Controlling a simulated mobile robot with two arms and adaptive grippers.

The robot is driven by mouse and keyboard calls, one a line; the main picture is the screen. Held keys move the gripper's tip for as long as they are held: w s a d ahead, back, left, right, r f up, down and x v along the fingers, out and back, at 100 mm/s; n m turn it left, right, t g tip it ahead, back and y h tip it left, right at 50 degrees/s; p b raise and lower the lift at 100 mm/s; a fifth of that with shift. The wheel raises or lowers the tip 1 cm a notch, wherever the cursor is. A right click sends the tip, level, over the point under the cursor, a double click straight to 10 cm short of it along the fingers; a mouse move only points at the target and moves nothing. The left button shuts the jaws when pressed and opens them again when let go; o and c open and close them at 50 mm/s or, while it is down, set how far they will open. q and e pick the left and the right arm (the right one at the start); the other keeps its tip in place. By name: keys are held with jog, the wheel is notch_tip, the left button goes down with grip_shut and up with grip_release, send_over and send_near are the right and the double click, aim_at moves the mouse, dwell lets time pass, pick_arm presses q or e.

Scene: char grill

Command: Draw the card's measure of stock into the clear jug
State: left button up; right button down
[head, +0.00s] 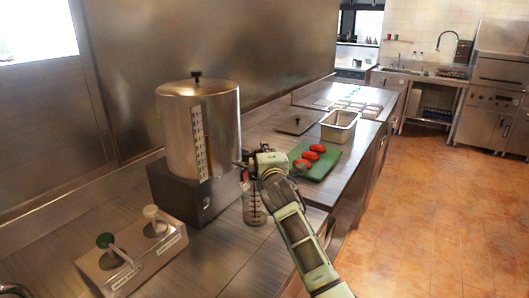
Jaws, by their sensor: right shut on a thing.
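A tall steel stock urn (174,130) with a lid, a scaled sight strip (199,140) and a dark base stands on the left counter. The clear jug (254,207), with markings on its side, stands upright on the counter at the urn's right, below my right gripper. My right gripper (248,163) is at the urn's tap and appears shut on the tap handle, which it mostly hides. The level in the jug is too small to tell. A dark curved part, seemingly my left gripper (14,290), barely shows at the bottom left corner. I cannot make out the card.
A two-pump dispenser (131,252) stands at the front left. Beyond my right arm, a green board (322,165) holds several red items. A steel pan (339,125) stands behind it. The orange floor at right is clear.

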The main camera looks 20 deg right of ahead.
jog(key=c, duration=1.8)
grip_release()
jog(key=v, duration=1.2)
